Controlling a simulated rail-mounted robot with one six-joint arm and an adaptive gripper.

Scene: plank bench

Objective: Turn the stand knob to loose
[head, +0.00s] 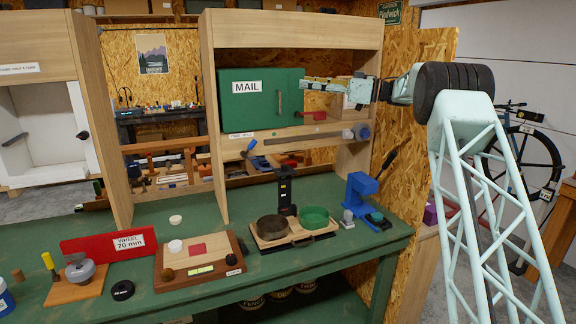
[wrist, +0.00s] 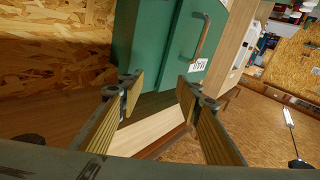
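No part is clearly marked as the stand knob, so I cannot tell which it is. A blue upright stand (head: 361,194) is at the bench's right end, with a dark lever angled up beside it and a small round teal part (head: 376,217) at its foot. A black upright stand (head: 285,193) is left of it. A blue round knob (head: 362,132) is on the shelf front above. My gripper (head: 307,85) is high, in front of the green MAIL box (head: 240,98), fingers pointing left. In the wrist view my gripper (wrist: 159,86) is open and empty, the green box beyond its fingers.
A wooden tray (head: 293,240) with a black and a green dish is on the green bench (head: 225,294). Left of it are a board with a red square (head: 198,247) and a red WHEEL block (head: 105,244). Wooden cabinet posts and a shelf surround my gripper.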

